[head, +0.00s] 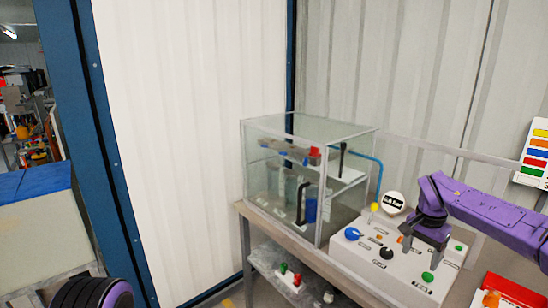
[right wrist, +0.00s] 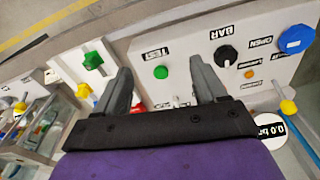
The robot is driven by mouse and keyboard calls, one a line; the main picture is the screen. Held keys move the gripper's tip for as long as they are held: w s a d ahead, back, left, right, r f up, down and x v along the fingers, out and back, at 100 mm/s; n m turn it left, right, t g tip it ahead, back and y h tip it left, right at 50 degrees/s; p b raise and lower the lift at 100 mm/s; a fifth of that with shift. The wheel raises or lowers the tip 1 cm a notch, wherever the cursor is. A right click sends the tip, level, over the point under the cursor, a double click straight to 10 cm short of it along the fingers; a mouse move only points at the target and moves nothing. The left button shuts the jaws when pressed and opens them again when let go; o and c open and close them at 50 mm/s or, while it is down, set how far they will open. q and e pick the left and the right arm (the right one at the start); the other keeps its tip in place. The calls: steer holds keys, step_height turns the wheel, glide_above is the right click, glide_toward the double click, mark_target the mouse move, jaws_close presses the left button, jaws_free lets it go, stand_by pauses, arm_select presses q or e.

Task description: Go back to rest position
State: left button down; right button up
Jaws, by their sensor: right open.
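My right gripper (head: 424,240) hangs over the white control panel (head: 345,256) in the head view, at the end of my purple right arm. In the right wrist view its two grey fingers (right wrist: 160,84) are apart with nothing held between them. Beyond them are a green button (right wrist: 161,72) and a black knob (right wrist: 224,56) on the panel. Whether the fingers touch the panel cannot be told. Only a black and purple part of my left arm shows at the lower left of the head view; its gripper is out of sight.
A glass tank (head: 285,165) stands left of the panel on a bench (head: 241,209). A blue knob (head: 352,233) and a round white gauge (head: 394,202) are near the gripper. A red box (head: 510,291) lies at lower right. The white wall stands behind.

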steer(key=s+a+f+m+t+h+b, duration=0.1)
steer(key=s+a+f+t+h, duration=0.15)
steer(key=f, duration=0.55)
steer(key=s+a+f+m+t+h+b, duration=0.1)
steer(key=s+a+f+t+h, duration=0.15)
steer(key=f, duration=0.55)
steer(key=s+a+f+m+t+h+b, duration=0.1)
steer(key=s+a+f, duration=0.3)
steer(key=f, duration=0.4)
steer(key=s+a+f+n+y+b, duration=0.2)
steer(key=s+a+f+n, duration=0.1)
steer(key=s+f, duration=0.8)
steer(key=s+d+f+n+g+b, duration=0.1)
steer(key=s+f+n, duration=0.1)
steer(key=s, duration=0.8)
steer(key=s+d+f+n+g+y+b, duration=0.1)
steer(key=s+d+f+n+g+b, duration=0.1)
steer(key=s, duration=0.8)
steer(key=shift+s+d+f+n, duration=0.2)
steer(key=shift+d+f+n, duration=0.1)
steer(key=shift+f, duration=0.15)
